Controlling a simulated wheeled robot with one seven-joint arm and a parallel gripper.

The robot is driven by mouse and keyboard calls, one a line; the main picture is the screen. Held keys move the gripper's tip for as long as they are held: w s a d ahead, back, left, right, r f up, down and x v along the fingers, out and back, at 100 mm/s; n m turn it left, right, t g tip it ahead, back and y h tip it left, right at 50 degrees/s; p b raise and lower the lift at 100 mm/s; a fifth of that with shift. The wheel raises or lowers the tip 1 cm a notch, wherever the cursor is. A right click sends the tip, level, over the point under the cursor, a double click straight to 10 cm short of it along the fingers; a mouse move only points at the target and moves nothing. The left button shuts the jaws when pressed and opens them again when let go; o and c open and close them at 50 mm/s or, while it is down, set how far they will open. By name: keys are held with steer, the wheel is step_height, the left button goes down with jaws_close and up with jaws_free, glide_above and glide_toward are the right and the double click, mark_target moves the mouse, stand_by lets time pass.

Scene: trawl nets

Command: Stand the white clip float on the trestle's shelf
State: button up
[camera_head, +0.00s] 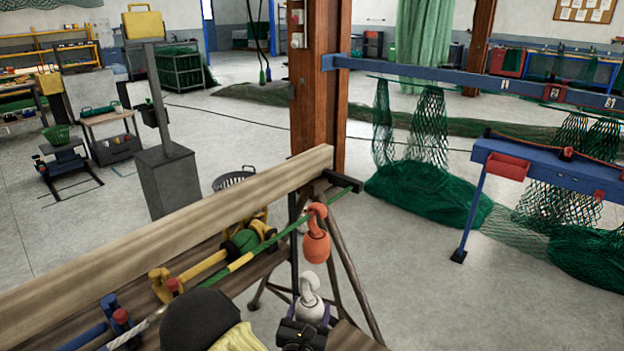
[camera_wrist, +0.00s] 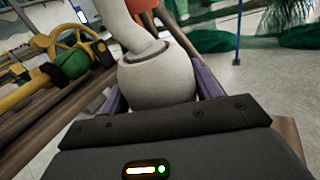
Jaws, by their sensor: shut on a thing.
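The white clip float (camera_head: 310,297) has a round body and a hooked clip on top. It is upright in my gripper (camera_head: 306,322), near the right end of the wooden trestle (camera_head: 165,235). In the wrist view the float (camera_wrist: 158,80) fills the middle, between the purple fingers of my gripper (camera_wrist: 160,103), which are shut on it. The trestle's shelf (camera_head: 215,285) lies below the top beam. I cannot tell whether the float's base touches anything, as my gripper hides it.
An orange clip float (camera_head: 316,240) hangs from a green rope (camera_head: 282,236) just beyond the white one. Yellow and green tools (camera_head: 240,245) and blue clamps (camera_head: 95,330) lie along the shelf. A brown post (camera_head: 318,90) stands behind.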

steer(key=w+d+f+h, duration=0.1)
steer(key=w+d+f, duration=0.1)
steer(key=d, duration=0.6)
steer(key=w+d+f, duration=0.1)
steer(key=d, duration=0.7)
steer(key=r+n+y+p, duration=0.1)
steer(key=p, duration=0.4)
steer(key=s+r+y+p, duration=0.1)
steer(key=r+y+p, duration=0.1)
steer(key=p, duration=0.2)
steer(key=s+r+n+y+p, duration=0.1)
steer(key=r+y+p, duration=0.1)
steer(key=p, duration=0.3)
steer(key=shift+s+a+r+n+p, duration=0.1)
steer(key=shift+r+n+p, duration=0.15)
steer(key=shift+n+p, duration=0.1)
steer(key=s+f, duration=0.4)
steer(key=f, duration=0.1)
steer(key=shift+s+f, duration=0.2)
steer(key=shift+f, duration=0.1)
steer(key=shift+w, duration=0.1)
